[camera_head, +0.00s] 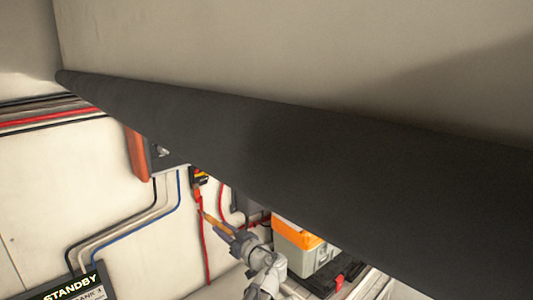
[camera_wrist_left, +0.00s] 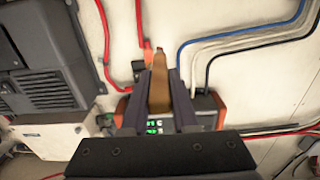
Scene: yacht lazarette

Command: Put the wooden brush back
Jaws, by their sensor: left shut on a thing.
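The wooden brush (camera_head: 212,221) is a tan wooden piece held in my left gripper (camera_head: 230,236) in the head view, in front of the pale wall. In the left wrist view the brush (camera_wrist_left: 160,88) stands between the two dark fingers of the left gripper (camera_wrist_left: 158,80), which are shut on it. Its narrow end points away from the gripper, toward the wall. Bristles cannot be made out. My right gripper is not in view.
A thick dark beam (camera_head: 300,160) crosses the head view and hides much behind it. A grey-and-orange box (camera_head: 300,255) stands below. The wall carries cables, a red-ended device (camera_wrist_left: 207,106) with green digits and a dark vented unit (camera_wrist_left: 42,65).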

